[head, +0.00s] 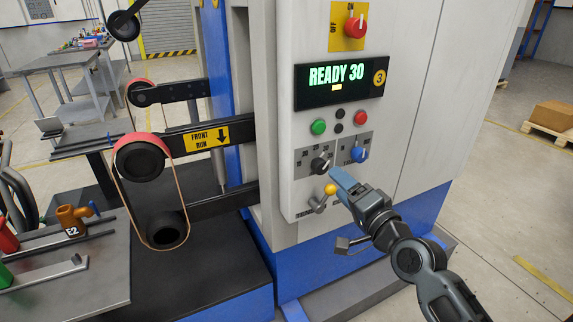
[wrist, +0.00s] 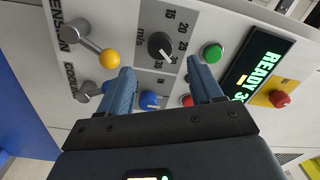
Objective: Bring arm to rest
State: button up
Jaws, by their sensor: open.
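My arm reaches in from the lower right in the head view. My gripper (head: 338,176) is in front of the machine's control panel, close to the black speed knob (head: 320,163) and the blue knob (head: 359,154). In the wrist view my gripper (wrist: 163,82) has its two blue fingers apart with nothing between them. The black knob (wrist: 160,45) shows beyond the fingertips, and the blue knob (wrist: 149,100) shows between the fingers, farther back. Whether a fingertip touches the panel I cannot tell.
A lever with a yellow ball (head: 330,189) sits just left of my gripper. The display (head: 338,84) reads READY 30. Green (head: 319,127) and red (head: 361,118) buttons sit above the knobs. A belt arm (head: 190,138) and a grey table (head: 75,265) are at left. Open floor lies at right.

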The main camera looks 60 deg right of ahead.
jog(key=s+a+n+y, duration=0.3)
jog(key=a+n, duration=0.4)
jog(key=a, duration=0.3)
jog(key=s+a+f+n+y, duration=0.1)
jog(key=s+a+n+y, duration=0.3)
jog(key=a, duration=0.6)
jog(key=s+a+f+n+y, duration=0.1)
jog(key=s+a+n+y, duration=0.2)
jog(key=s+a+n, duration=0.4)
jog(key=a+n, duration=0.2)
jog(key=a, duration=0.2)
jog(key=shift+n+y, duration=0.3)
jog(key=shift+s+f, duration=0.1)
